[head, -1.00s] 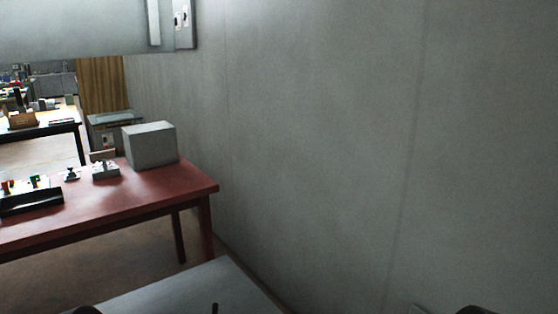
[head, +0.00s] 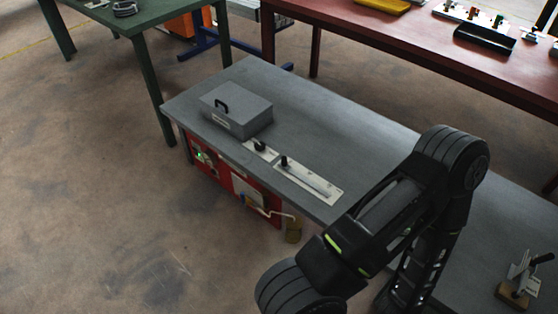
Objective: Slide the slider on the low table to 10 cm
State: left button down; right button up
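The low grey table (head: 345,125) runs diagonally through the middle of the head view. A slider (head: 310,181) lies flat on it near its front edge: a pale, long plate with a slot. Its small black knob (head: 284,161) stands at the plate's upper left end. The scale marks are too small to read. One of my black arms (head: 385,215) is bent in front of the table's right part, to the right of the slider and apart from the knob. I make out no gripper fingers in the view.
A grey box with a black handle (head: 236,110) and a small plate with a dark knob (head: 260,146) sit left of the slider. A toggle clamp on a wooden block (head: 515,290) is at lower right. Red (head: 370,35) and green (head: 150,28) tables stand behind.

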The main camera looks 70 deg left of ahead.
aim_at(284, 164)
jog(key=u, duration=2.45)
